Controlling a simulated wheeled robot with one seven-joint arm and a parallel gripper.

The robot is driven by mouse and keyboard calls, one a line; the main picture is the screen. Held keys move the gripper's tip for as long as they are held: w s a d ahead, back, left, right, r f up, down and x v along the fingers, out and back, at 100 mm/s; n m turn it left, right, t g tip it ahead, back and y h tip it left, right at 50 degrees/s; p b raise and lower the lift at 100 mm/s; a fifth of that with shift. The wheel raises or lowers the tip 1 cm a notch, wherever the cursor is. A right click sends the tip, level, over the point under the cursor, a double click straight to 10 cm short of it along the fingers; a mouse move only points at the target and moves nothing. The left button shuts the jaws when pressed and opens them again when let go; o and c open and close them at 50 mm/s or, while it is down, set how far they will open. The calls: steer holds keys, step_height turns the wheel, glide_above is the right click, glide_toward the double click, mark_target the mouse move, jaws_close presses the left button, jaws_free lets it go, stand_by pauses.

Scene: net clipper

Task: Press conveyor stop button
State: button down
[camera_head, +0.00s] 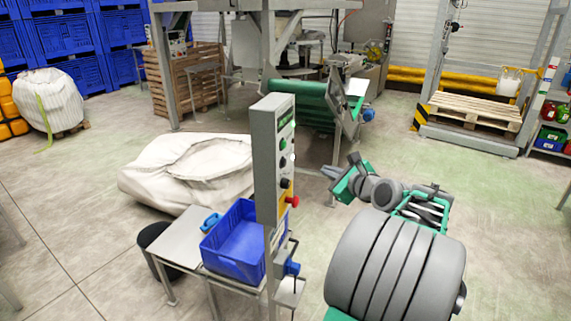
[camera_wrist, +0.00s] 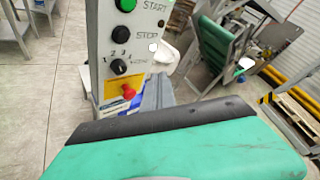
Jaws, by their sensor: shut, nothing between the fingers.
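The control panel (camera_head: 264,150) stands upright on a post in the middle of the head view, its button face turned to the right. In the wrist view the panel (camera_wrist: 103,45) shows a green button (camera_wrist: 126,4) beside START, a dark round button (camera_wrist: 123,34) beside STOP, a numbered selector knob (camera_wrist: 119,67) and a red mushroom button (camera_wrist: 128,92) on a yellow plate. My gripper (camera_head: 328,172) is shut and empty, to the right of the panel and apart from it, at about the height of the lower controls. Its green-and-black body covers the wrist view's lower part.
A blue crate (camera_head: 235,238) sits on a small table (camera_head: 180,238) at the foot of the panel post. A large white sack (camera_head: 170,172) lies behind it. A green conveyor (camera_head: 300,98) stands behind the panel. Open floor (camera_head: 440,165) lies to the right.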

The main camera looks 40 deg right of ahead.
mark_target(284, 163)
steer(key=shift+m, duration=0.6)
steer(key=w+a+b, duration=0.1)
steer(key=w+a, duration=0.3)
steer(key=w, duration=0.3)
steer(key=shift+w+a, duration=0.2)
steer(key=shift+a, duration=0.2)
stand_by(1.6)
steer(key=shift+w+a+f, duration=0.1)
steer(key=shift+w+a, duration=0.1)
steer(key=shift+w, duration=0.15)
